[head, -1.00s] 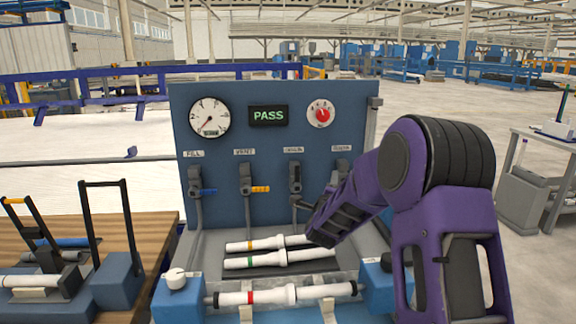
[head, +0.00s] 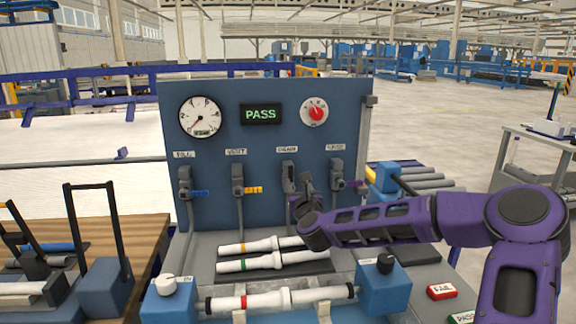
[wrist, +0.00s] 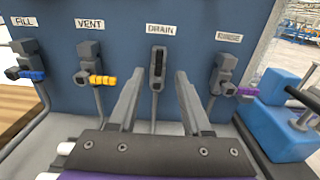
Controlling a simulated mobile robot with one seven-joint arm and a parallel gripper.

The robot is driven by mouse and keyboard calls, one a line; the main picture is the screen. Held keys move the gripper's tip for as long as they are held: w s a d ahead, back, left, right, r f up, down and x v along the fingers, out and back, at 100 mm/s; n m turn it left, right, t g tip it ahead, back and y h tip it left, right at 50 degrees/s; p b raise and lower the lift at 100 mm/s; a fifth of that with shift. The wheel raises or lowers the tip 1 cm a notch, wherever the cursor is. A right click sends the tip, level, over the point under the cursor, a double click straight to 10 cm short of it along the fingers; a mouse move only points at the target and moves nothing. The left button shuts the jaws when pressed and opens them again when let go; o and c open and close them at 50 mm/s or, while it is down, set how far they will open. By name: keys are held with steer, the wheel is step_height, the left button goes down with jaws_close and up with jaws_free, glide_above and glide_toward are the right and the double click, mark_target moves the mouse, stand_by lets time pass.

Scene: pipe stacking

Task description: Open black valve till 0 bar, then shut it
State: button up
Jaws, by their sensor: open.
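The black valve (wrist: 157,70) is under the DRAIN label on the blue panel, and its dark lever looks upright in the wrist view. It also shows in the head view (head: 288,178), partly covered by my gripper. My gripper (wrist: 156,88) is open and empty, with its two fingers on either side of the valve in the wrist view. Contact cannot be made out. In the head view my gripper (head: 305,185) is just before the panel. The pressure gauge (head: 201,117) has its needle pointing to the lower left; its exact reading is too small to tell.
The blue FILL (wrist: 30,74), yellow VENT (wrist: 100,79) and purple RINSE (wrist: 235,90) levers flank the valve. A green PASS display (head: 261,115) and a red knob (head: 315,112) sit above. A white pipe (head: 280,299) lies clamped in front, with two more pipes behind it.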

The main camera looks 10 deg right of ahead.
mark_target(291, 167)
steer(key=w+p, duration=0.1)
steer(key=w, duration=1.4)
steer(key=shift+w, duration=0.3)
steer(key=shift+c, duration=0.3)
jaws_close()
stand_by(0.5)
